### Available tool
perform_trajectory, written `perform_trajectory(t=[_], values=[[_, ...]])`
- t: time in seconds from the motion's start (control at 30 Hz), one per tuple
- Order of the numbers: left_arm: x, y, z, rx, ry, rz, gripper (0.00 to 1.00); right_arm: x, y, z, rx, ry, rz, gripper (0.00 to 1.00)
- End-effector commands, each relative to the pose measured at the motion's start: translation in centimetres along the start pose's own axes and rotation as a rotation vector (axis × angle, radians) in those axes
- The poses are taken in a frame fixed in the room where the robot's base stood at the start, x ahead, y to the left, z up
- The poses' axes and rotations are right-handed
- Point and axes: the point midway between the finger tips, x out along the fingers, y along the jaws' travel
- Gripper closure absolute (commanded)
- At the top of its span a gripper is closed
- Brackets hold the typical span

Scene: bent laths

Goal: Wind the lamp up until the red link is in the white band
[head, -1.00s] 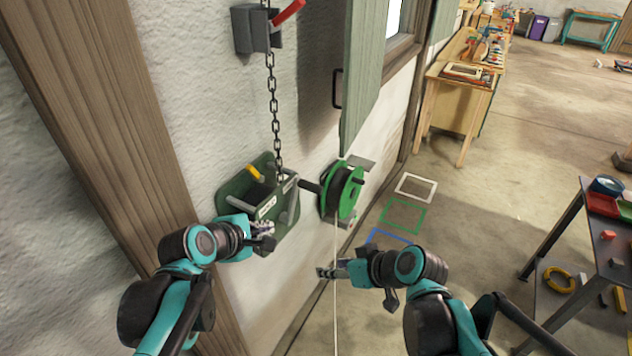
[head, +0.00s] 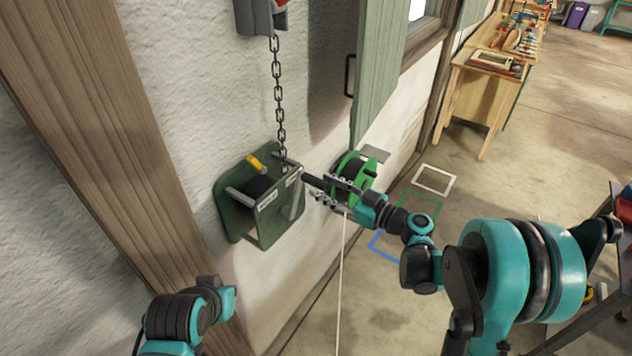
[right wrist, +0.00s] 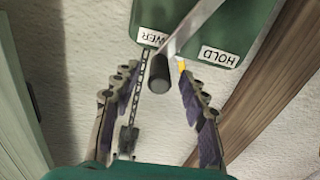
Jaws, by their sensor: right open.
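A green winch box (head: 262,200) is fixed to the wall, with a yellow-tipped lever (head: 257,164) on top. A dark chain (head: 279,100) runs straight up from it. The winch crank has a black grip (right wrist: 158,74) on a flat metal arm (right wrist: 190,28). My right gripper (head: 318,188) is at this grip; in the right wrist view its fingers (right wrist: 158,70) stand apart on either side of the grip, not closed on it. My left arm is low at left; its fingers do not show. I see no lamp, red link or white band.
A green reel (head: 350,172) with a white cord (head: 340,270) hangs right of the winch, behind my right gripper. A shutter (head: 378,70) stands out above it. A grey bracket box (head: 258,18) is on the wall above. White, green and blue outlines mark the floor.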

Motion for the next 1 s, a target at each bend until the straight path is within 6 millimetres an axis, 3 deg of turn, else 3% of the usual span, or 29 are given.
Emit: perform_trajectory(t=[0.2, 0.57, 0.73, 1.0], values=[[0.1, 0.0, 0.0, -0.002, 0.000, 0.001, 1.00, 2.9, -0.1, 0.0, 0.001, -0.001, -0.001, 0.56], [0.1, 0.0, 0.0, -0.002, 0.001, 0.001, 1.00, 3.5, 0.0, 0.0, 0.001, -0.001, 0.000, 0.56], [0.1, 0.0, 0.0, -0.003, 0.001, 0.001, 1.00, 3.5, 0.0, 0.0, 0.001, -0.001, 0.000, 1.00], [0.1, 0.0, 0.1, -0.003, 0.001, 0.001, 1.00, 3.5, 0.1, 0.1, 0.008, -0.001, 0.000, 1.00]])
